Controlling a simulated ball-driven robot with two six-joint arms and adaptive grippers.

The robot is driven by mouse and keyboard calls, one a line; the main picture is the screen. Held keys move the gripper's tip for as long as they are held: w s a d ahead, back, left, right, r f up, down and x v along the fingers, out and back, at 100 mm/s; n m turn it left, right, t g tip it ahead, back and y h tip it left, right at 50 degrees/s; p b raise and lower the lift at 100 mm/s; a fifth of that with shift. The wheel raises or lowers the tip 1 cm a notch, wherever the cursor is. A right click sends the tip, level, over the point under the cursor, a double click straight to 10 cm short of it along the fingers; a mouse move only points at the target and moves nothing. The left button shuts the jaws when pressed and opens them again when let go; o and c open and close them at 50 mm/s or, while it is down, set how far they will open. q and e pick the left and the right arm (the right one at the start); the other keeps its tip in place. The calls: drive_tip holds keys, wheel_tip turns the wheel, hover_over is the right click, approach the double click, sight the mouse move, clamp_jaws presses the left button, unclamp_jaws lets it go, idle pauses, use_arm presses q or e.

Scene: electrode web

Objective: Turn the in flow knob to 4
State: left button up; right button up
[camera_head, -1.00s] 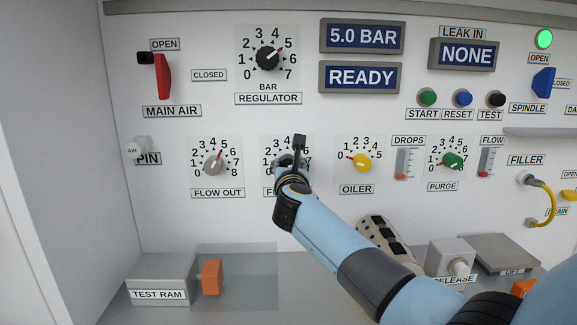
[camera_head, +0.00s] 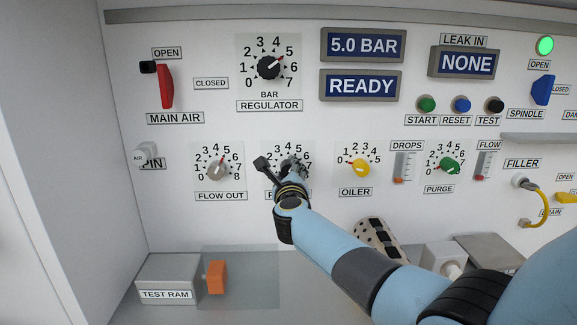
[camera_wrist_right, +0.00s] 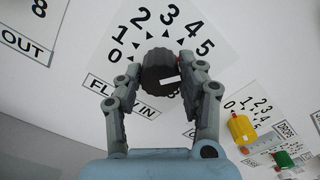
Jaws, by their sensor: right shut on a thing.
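The flow in knob (camera_wrist_right: 160,72) is a dark round knob on a white dial marked with numbers. In the right wrist view it sits between my right gripper's fingers (camera_wrist_right: 161,88), which are closed on its sides. The FLOW IN label (camera_wrist_right: 125,97) is partly covered by a finger. In the head view my right gripper (camera_head: 291,178) is at the panel and hides most of the knob and its label. My left gripper is in neither view.
The flow out knob (camera_head: 216,170) is to the left and the yellow oiler knob (camera_head: 361,168) to the right. The regulator knob (camera_head: 269,68) is above.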

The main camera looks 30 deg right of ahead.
drive_tip(key=n+p, duration=0.2)
drive_tip(key=n, duration=0.2)
drive_tip(key=shift+a, duration=0.1)
drive_tip(key=shift+f+n+p, duration=0.1)
drive_tip(key=shift+n+p, duration=0.3)
drive_tip(key=shift+n, duration=0.9)
drive_tip(key=o, duration=1.1)
drive_tip(key=shift+o, duration=0.2)
drive_tip(key=v, duration=1.2)
drive_tip(key=shift+w+f, duration=0.1)
